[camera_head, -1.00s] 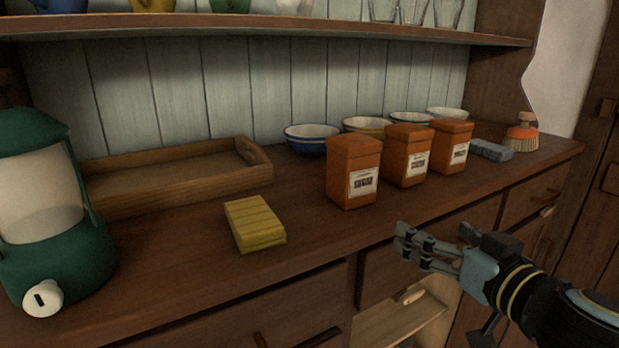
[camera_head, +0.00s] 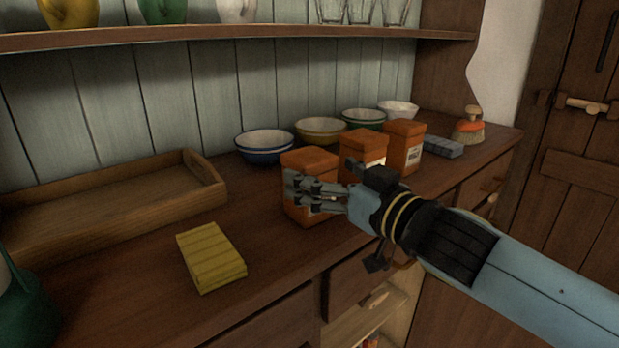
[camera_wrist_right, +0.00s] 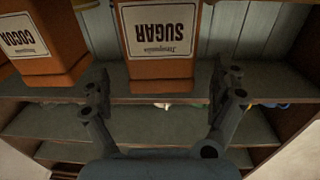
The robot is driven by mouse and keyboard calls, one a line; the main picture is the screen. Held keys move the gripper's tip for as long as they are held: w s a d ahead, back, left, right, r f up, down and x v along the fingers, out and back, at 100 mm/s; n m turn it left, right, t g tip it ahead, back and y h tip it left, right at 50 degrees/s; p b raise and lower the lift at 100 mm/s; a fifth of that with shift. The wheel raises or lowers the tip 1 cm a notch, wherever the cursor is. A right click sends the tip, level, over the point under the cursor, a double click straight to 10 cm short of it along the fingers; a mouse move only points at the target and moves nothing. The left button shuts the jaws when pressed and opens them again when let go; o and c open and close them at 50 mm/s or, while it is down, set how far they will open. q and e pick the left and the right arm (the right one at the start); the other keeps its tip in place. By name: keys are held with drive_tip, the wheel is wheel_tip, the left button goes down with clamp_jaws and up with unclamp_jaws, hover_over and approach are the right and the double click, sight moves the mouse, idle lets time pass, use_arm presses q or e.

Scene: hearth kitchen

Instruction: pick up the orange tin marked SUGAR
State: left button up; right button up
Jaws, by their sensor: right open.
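Three orange tins stand in a row on the wooden counter. The SUGAR tin (camera_head: 310,159) is the leftmost and nearest in the head view, partly hidden by my right gripper (camera_head: 292,187). In the right wrist view, which shows things upside down, the SUGAR tin (camera_wrist_right: 158,68) is upright between and beyond the fingers, its label facing me. There my right gripper (camera_wrist_right: 163,92) is open and empty, one finger toward each side of the tin. I cannot tell whether it touches. The COCOA tin (camera_wrist_right: 40,45) is beside it. My left gripper is not in view.
The middle tin (camera_head: 362,146) and the far right tin (camera_head: 404,140) stand close by. Several bowls, such as a blue one (camera_head: 264,146), are behind. A yellow sponge (camera_head: 211,256) and a wooden tray (camera_head: 120,208) lie to the left, with bare counter between sponge and tins.

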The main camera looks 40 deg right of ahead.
drive_tip(key=w+p, duration=0.1)
drive_tip(key=w, duration=0.1)
drive_tip(key=w+p, duration=0.1)
drive_tip(key=shift+w+a+r, duration=0.15)
drive_tip(key=shift+w, duration=0.25)
drive_tip(key=shift+w+f, duration=0.2)
drive_tip(key=shift+c, duration=0.4)
drive_tip(key=c, duration=1.4)
